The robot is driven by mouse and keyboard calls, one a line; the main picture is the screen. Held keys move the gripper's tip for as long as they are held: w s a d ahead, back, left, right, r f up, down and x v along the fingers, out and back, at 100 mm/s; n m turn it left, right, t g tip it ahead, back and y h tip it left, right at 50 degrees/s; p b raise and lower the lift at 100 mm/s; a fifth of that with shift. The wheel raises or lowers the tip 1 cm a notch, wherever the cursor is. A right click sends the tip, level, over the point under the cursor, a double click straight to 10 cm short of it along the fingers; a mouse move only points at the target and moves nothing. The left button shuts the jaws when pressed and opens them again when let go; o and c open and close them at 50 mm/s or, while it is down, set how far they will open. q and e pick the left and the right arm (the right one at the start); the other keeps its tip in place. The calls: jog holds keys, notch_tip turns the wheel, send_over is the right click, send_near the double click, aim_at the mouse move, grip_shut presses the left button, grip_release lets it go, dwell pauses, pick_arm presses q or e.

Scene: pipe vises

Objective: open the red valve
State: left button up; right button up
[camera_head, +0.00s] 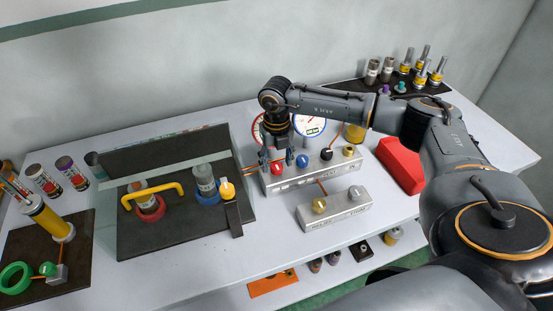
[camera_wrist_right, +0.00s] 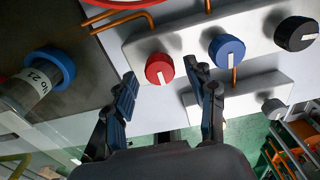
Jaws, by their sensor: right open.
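The red valve (camera_head: 278,168) is a round red knob with a white mark, on the front of a grey metal manifold block (camera_head: 310,178). In the right wrist view the red valve (camera_wrist_right: 159,68) lies just beyond the fingertips, between their lines. My right gripper (camera_head: 272,158) points down close to the red valve. In the wrist view my right gripper (camera_wrist_right: 165,85) is open, one finger on each side, with nothing between the pads. I cannot tell whether a finger touches the knob. My left gripper is not in view.
A blue knob (camera_wrist_right: 227,50) sits close beside the right finger, with a black knob (camera_wrist_right: 295,33) farther along. A lower block (camera_head: 335,208) stands in front. A clear-walled station with a yellow handle (camera_head: 152,193) stands left. A red box (camera_head: 400,163) lies right.

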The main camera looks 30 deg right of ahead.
jog(key=shift+f, duration=0.4)
jog(key=shift+c, duration=0.6)
jog(key=c, duration=1)
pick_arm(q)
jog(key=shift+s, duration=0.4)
pick_arm(e)
jog(key=shift+c, duration=0.2)
